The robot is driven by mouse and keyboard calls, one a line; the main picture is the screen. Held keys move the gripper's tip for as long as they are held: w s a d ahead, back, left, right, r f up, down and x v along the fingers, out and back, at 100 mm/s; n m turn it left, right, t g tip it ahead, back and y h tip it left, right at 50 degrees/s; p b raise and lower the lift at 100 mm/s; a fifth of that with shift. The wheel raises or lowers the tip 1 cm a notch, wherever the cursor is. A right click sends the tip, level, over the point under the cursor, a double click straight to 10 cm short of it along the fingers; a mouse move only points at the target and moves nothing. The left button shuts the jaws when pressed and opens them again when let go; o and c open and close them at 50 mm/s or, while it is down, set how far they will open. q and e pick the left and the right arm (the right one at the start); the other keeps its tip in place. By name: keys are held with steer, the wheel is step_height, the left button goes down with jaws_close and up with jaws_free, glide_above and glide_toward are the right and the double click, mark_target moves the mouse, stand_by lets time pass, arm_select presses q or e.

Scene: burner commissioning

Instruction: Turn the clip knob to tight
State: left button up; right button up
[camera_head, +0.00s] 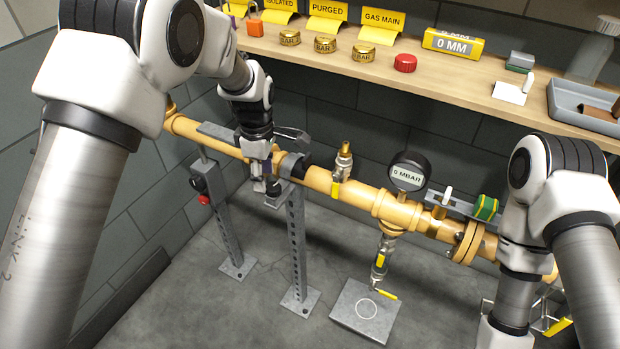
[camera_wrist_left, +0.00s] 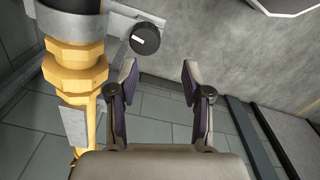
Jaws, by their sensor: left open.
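The clip knob (camera_wrist_left: 145,38) is round and black with a white mark. In the left wrist view it sits beside the yellow pipe, at the end of a grey clip plate (camera_wrist_left: 120,15). My left gripper (camera_wrist_left: 157,78) is open and empty, its two fingers spread below and slightly right of the knob in that view, apart from it. In the head view my left gripper (camera_head: 264,178) hangs at the pipe next to the grey clip (camera_head: 292,165), and the knob is hard to make out there. My right gripper is out of view; only my right arm shows.
The yellow pipe (camera_head: 320,180) runs across on grey posts (camera_head: 296,240). It carries a gauge (camera_head: 408,172) reading 0 MBAR and a brass valve (camera_head: 343,160). A wooden shelf (camera_head: 480,80) with tags and caps is above. A grey floor plate (camera_head: 366,311) lies below.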

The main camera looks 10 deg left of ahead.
mark_target(273, 187)
arm_select(q)
steer(key=shift+w+d+r+n, duration=0.2)
steer(key=shift+w+d+r, duration=0.1)
steer(key=shift+w+r, duration=0.25)
steer(key=shift+w+d+r+n, duration=0.2)
steer(key=shift+w+d+r, duration=0.1)
steer(key=shift+r, duration=0.3)
steer(key=shift+w+d, duration=0.1)
steer(key=shift+w, duration=0.2)
step_height(273, 187, down, 8)
steer(key=shift+s+r, duration=0.15)
steer(key=shift+r, duration=0.05)
steer(key=shift+s, duration=0.1)
steer(key=c, duration=0.9)
